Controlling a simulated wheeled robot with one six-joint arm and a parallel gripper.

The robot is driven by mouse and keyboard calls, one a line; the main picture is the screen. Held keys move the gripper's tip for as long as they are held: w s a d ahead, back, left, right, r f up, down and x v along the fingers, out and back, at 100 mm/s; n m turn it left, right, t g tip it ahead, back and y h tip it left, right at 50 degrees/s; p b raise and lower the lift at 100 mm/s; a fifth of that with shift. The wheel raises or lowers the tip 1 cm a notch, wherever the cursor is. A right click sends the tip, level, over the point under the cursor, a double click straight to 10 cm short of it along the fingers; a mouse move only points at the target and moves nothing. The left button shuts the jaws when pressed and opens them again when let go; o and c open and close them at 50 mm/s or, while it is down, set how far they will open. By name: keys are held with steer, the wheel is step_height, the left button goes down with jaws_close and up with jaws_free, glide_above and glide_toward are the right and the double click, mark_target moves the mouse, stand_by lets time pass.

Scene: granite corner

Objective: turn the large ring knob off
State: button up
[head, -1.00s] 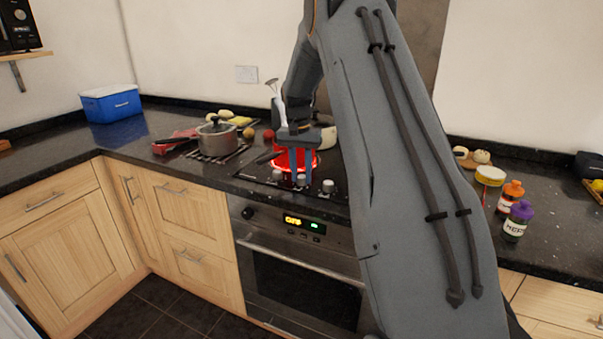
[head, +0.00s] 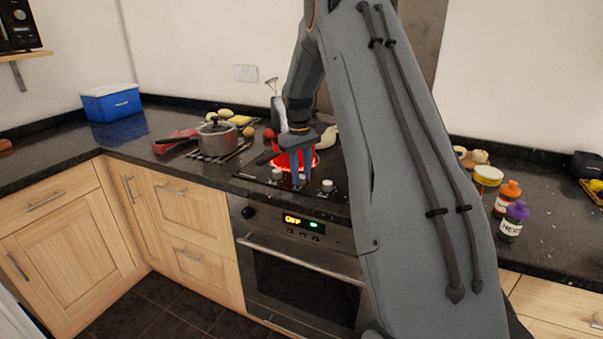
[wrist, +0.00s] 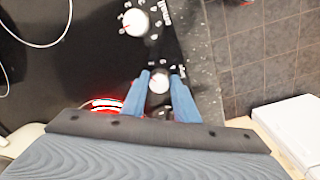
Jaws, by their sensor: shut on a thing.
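My gripper (wrist: 161,77) points down at the hob's row of knobs, with its two blue fingers closed on the sides of a round pale knob (wrist: 158,85). In the head view my gripper (head: 297,180) is at the hob's front edge, and its fingers partly hide that knob. A cooking ring (head: 297,161) glows bright red just behind the fingers; part of the glow also shows in the wrist view (wrist: 104,105). The held knob's label and pointer are too small to read.
Another knob (head: 327,186) stands to the right of my fingers. A lidded pot (head: 216,139) stands at the hob's left. Sauce bottles (head: 513,222) stand on the right counter. The oven (head: 300,285) is below, its display reading OFF.

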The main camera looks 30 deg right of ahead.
mark_target(302, 177)
steer(key=n, duration=0.6)
steer(key=shift+d+r+p, duration=0.1)
steer(key=shift+d+p, duration=0.05)
steer(key=shift+p, duration=0.25)
steer(key=n, duration=0.6)
steer(key=shift+w+t, duration=0.1)
steer(key=shift+t, duration=0.2)
steer(key=shift+n, duration=0.3)
steer(key=o, duration=1.1)
steer(key=shift+c, duration=0.2)
steer(key=shift+s+r+b, duration=0.2)
steer(key=shift+r+b, duration=0.6)
steer(key=shift+r, duration=3.05)
steer(key=s+a+f+m, duration=0.2)
steer(key=s+a+m, duration=0.3)
steer(key=s, duration=0.5)
steer(key=s+a+f+m, duration=0.3)
steer(key=s+a, duration=0.5)
steer(key=s, duration=0.3)
steer(key=s+a+f+m, duration=0.3)
steer(key=s+a+m, duration=0.3)
steer(key=s, duration=0.5)
steer(key=shift+a+m+y, duration=0.3)
steer(key=shift+a, duration=0.35)
